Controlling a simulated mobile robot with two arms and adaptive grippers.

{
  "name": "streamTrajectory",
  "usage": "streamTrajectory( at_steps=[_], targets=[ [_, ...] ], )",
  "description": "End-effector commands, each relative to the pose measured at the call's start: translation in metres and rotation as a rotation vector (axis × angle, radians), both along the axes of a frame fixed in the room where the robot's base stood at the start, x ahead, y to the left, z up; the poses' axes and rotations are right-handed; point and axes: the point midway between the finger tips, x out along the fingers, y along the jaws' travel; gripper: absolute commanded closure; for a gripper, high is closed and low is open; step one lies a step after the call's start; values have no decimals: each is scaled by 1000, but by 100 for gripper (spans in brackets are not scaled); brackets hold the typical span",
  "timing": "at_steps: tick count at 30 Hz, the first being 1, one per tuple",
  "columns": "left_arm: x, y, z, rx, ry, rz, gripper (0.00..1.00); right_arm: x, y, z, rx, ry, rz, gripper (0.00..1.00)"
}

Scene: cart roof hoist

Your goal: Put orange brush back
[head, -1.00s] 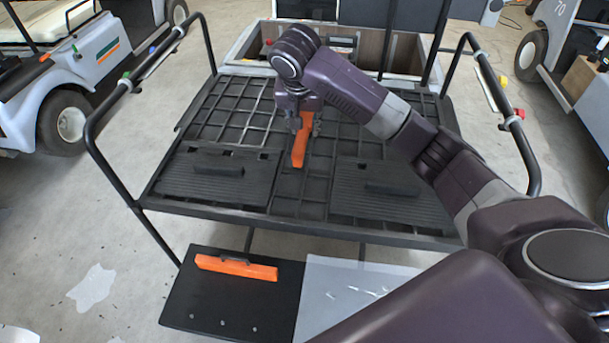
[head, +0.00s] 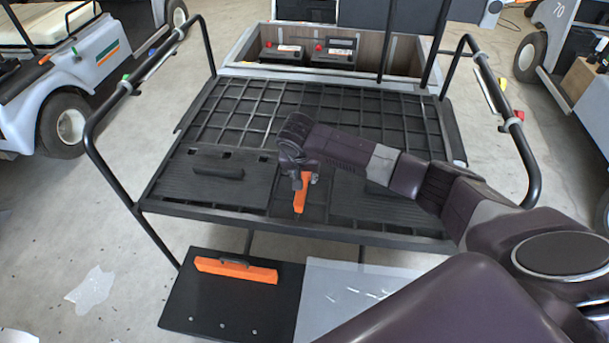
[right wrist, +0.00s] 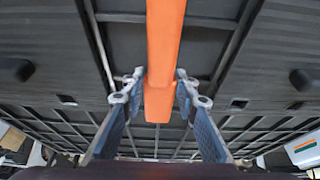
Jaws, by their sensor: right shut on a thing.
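A long orange brush (head: 301,196) hangs from my right gripper (head: 304,180) above the front middle of the black grid rack. In the right wrist view, the brush (right wrist: 164,45) lies between the two fingertips of the gripper (right wrist: 160,88), which is shut on it. A second orange bar with a dark handle-like part (head: 236,269) lies on the black board (head: 215,310) at lower left, apart from the gripper. My left gripper is not in view.
The black rack (head: 255,105) has tubular side rails (head: 110,105). Behind it is an open bay with two batteries (head: 333,52). A light grey panel (head: 330,290) adjoins the black board. Carts stand at left and right.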

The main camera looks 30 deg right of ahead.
Motion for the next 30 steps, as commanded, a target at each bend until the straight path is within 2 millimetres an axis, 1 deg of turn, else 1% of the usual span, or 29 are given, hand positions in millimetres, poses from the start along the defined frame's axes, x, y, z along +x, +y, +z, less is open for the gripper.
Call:
streamTrajectory(
  at_steps=[11,12,16,25,28,30],
  targets=[
    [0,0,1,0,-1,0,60,0,0,-4,1,-1,0,92],
    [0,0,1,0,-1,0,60,0,0,-4,1,-1,1,69],
    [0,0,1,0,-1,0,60,0,0,-3,1,-1,0,55],
    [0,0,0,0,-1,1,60,0,0,-2,0,-1,0,55],
    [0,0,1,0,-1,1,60,-1,2,6,1,-2,2,55],
    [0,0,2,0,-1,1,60,-4,4,15,2,-3,2,55]
  ],
)
